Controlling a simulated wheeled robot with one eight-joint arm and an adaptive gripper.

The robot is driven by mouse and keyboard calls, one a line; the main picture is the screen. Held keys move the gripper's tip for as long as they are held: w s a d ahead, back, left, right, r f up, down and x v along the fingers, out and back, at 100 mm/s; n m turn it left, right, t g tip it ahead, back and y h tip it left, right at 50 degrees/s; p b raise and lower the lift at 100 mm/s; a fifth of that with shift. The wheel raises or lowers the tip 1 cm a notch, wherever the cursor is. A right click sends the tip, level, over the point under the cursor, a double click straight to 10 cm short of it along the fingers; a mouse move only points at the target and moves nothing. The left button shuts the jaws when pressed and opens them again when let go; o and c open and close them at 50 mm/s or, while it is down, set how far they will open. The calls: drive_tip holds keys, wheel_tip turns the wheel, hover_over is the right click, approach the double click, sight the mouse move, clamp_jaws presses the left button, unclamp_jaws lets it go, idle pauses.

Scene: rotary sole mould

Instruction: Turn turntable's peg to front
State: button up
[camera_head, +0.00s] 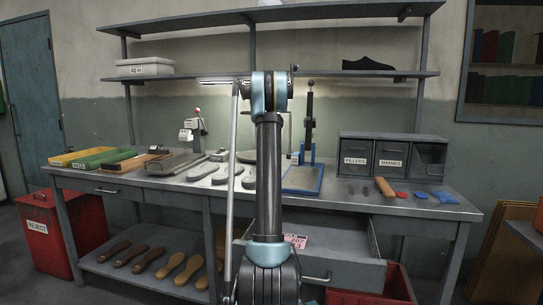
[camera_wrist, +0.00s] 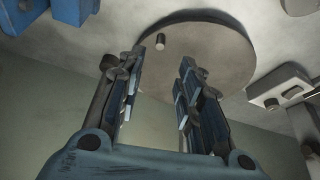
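The turntable is a flat grey-brown disc (camera_wrist: 215,50) in the upper part of the wrist view. Its peg (camera_wrist: 160,41) is a short, pale-topped cylinder standing near the disc's rim. My gripper (camera_wrist: 162,62) is open and empty. Its two fingers point towards the disc, with the peg between their lines and a little beyond the tips. I see no contact with the peg. In the head view, a part of the turntable (camera_head: 246,156) shows on the bench behind my arm. The peg and my gripper are hidden there.
The bench (camera_head: 330,204) holds pale soles (camera_head: 203,171) left of my arm and a blue-based stand (camera_head: 303,180) right of it. Labelled drawers (camera_head: 357,155) stand further right. An open drawer (camera_head: 340,270) juts out at the front. A shelf (camera_head: 370,73) runs above.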

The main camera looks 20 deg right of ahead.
drive_tip(key=x, duration=1)
drive_tip(key=shift+w+f, duration=0.1)
drive_tip(key=shift+f, duration=0.05)
clamp_jaws()
